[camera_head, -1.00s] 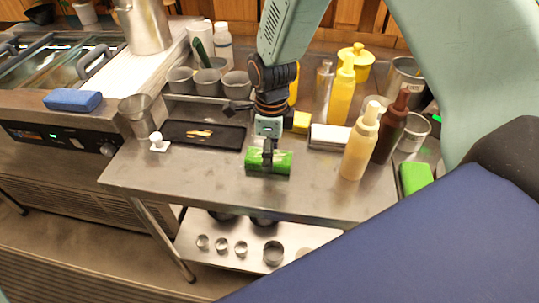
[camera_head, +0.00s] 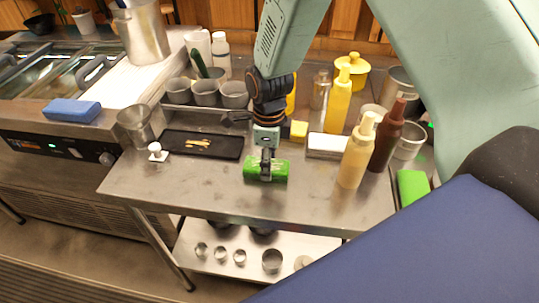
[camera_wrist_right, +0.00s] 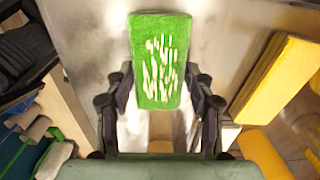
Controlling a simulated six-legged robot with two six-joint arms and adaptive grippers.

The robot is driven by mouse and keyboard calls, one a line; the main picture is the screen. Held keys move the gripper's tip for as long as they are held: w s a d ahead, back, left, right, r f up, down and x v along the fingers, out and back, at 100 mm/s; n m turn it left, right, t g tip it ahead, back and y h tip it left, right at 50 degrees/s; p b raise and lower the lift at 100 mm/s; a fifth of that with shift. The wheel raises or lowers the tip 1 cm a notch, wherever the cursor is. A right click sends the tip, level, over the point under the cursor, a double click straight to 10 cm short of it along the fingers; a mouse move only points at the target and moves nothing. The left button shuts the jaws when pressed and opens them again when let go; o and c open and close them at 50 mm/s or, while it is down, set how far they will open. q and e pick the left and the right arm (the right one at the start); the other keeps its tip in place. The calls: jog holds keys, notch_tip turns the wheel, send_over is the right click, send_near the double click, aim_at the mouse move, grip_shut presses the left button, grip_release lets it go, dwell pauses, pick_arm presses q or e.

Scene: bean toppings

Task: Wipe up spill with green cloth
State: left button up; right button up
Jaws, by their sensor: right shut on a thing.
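The green cloth (camera_head: 280,171) is a thick, block-like pad over the middle of the steel table (camera_head: 210,185). My right gripper (camera_head: 266,168) points down and is shut on it. In the right wrist view the cloth (camera_wrist_right: 160,50) has white streaks and lies between the two fingers (camera_wrist_right: 160,98). I cannot tell whether its underside touches the table. I cannot make out a distinct spill; the tabletop has only faint marks and shine, and the cloth hides the patch beneath it. My left gripper is not in view.
A black tray (camera_head: 225,147) with tan pieces lies left of the cloth, beside a small white-knobbed thing (camera_head: 156,152). A cream bottle (camera_head: 355,155), brown bottle (camera_head: 385,140) and white box (camera_head: 325,147) stand to the right. A yellow block (camera_head: 299,131) is behind. The table's front is clear.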

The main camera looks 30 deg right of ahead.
jog(key=shift+s+a+f+p, duration=0.1)
jog(key=shift+s+a+p, duration=0.25)
jog(key=shift+s+a, duration=0.35)
jog(key=shift+s+a+p, duration=0.35)
jog(key=shift+s, duration=0.55)
jog(key=shift+w, duration=0.1)
jog(key=shift+w+d, duration=0.8)
jog(key=shift+w, duration=0.25)
jog(key=shift+w+d, duration=0.75)
jog(key=shift+w, duration=0.25)
notch_tip(320, 180, up, 8)
jog(key=p, duration=0.8)
jog(key=shift+r, duration=0.2)
jog(key=shift+f, duration=0.1)
